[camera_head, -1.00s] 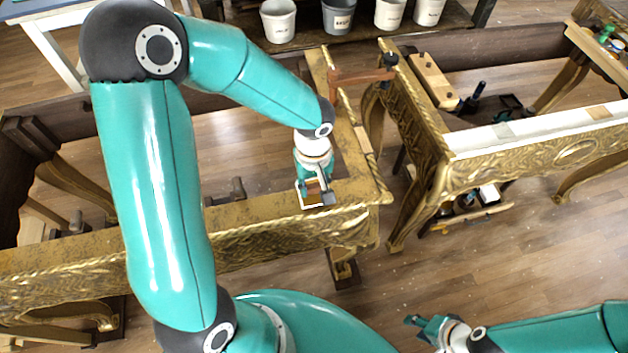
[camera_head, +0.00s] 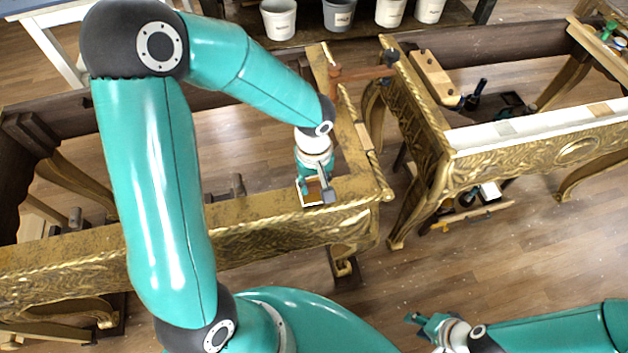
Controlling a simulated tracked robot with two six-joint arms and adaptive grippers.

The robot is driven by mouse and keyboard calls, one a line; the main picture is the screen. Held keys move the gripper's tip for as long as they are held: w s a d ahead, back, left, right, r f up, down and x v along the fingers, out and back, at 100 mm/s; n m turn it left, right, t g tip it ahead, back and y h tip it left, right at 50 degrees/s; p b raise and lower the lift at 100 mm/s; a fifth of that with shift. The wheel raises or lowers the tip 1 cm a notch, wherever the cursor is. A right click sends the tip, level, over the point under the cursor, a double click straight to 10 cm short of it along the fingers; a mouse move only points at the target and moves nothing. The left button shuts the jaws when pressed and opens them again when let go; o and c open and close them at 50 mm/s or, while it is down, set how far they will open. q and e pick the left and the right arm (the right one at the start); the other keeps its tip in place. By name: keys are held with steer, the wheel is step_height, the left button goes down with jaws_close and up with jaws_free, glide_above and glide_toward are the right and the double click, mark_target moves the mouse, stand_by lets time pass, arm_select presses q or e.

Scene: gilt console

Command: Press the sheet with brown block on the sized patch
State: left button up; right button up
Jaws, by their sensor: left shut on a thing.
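My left gripper (camera_head: 318,186) points down over the gilt console's top near its right front corner. It is shut on the brown block (camera_head: 313,192), of which only a small part shows between and beside the fingers. A pale-edged patch or sheet (camera_head: 312,204) lies on the gilt top right under the block; I cannot tell sheet from sized patch there. The block looks to be on or just above it. My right gripper (camera_head: 412,319) is low at the front, over the floor, away from the console; its fingers are small and look apart.
The gilt console (camera_head: 260,211) runs across the left. A clamp (camera_head: 360,75) bridges to a second gilt console (camera_head: 425,120) at right, with a floor gap between. Several buckets (camera_head: 278,18) stand on a shelf behind. Dark tools (camera_head: 475,95) lie inside the right console.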

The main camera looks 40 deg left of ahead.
arm_select(q)
steer(key=shift+f+b, duration=0.4)
steer(key=shift+b, duration=0.05)
stand_by(0.6)
steer(key=shift+f+b, duration=0.1)
steer(key=shift+b, duration=0.3)
stand_by(1.3)
steer(key=shift+r+p, duration=2.2)
steer(key=shift+r, duration=1.35)
